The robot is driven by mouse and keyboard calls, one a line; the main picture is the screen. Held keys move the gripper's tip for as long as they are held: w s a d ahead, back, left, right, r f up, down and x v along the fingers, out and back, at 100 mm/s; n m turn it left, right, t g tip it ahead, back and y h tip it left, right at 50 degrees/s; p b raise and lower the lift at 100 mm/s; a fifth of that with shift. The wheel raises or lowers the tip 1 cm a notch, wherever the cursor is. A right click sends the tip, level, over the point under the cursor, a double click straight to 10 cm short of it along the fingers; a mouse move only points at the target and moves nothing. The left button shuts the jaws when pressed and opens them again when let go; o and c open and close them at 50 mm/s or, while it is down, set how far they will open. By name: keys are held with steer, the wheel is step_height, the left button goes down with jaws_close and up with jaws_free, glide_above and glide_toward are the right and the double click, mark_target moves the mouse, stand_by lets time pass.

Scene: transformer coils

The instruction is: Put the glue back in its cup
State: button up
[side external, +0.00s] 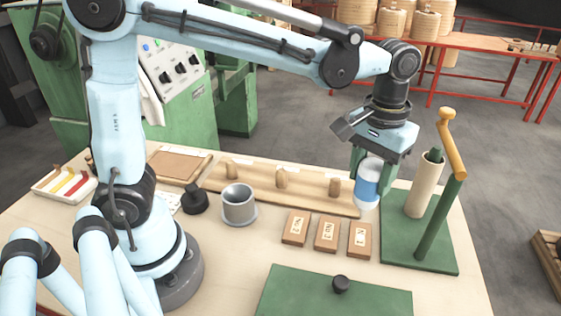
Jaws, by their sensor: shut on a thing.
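My gripper (372,170) is at the right of the table, pointing down and shut on a white and blue bottle, the glue (368,187). The glue is upright near the right end of the wooden rack. Whether its base touches anything is hard to tell. A grey metal cup (238,206) stands on a round base left of the table's middle. I see nothing standing up out of it. My gripper is well to the right of this cup.
A wooden rack with pegs (281,184) runs along the back. Three labelled wooden blocks (326,235) lie in front of it. A green stand (436,215) with a post and a tan roll rises close on the right. A green board (310,295) with a black knob is in front.

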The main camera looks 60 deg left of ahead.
steer(key=s+a+r+n, duration=0.3)
steer(key=s+a+n, duration=0.3)
steer(key=s+a, duration=1.25)
step_height(320, 180, down, 8)
steer(key=shift+w+a, duration=0.25)
steer(key=shift+w, duration=0.15)
steer(key=o, duration=1.2)
steer(key=shift+r, duration=0.1)
